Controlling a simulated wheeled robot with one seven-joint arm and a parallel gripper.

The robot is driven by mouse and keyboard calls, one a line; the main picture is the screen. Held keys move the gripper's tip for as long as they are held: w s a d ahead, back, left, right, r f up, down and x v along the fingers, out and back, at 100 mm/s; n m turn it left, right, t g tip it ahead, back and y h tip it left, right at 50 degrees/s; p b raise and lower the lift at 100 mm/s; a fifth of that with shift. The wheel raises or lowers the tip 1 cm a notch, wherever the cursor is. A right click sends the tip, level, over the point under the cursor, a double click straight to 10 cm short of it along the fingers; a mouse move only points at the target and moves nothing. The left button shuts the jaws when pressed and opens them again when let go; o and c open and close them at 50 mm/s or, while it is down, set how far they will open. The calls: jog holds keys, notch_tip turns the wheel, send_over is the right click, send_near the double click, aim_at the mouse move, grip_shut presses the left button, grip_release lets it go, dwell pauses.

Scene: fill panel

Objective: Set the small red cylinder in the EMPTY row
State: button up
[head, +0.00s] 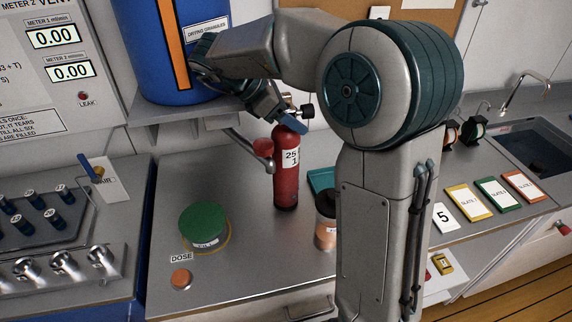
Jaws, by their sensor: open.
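The small red cylinder (286,178) stands upright on the grey worktop near its back edge. It has a white label reading "25" and "1" and a black fitting at its top. My gripper (279,113) is at the cylinder's top, with its blue-tipped finger in front of the neck. It is open. I cannot tell whether the fingers touch the cylinder. My arm comes in from the right above it. No row marked EMPTY can be seen in this view.
A green-lidded tub (204,224) and an orange DOSE button (181,278) are at the front left of the worktop. A red-ended lever (263,148) is left of the cylinder. A dark-lidded jar (325,232) stands to its right. A blue drum (165,50) is above on a shelf.

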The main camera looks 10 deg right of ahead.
grip_shut()
dwell(1.3)
jog(key=shift+w+r, duration=0.1)
jog(key=shift+r, duration=0.05)
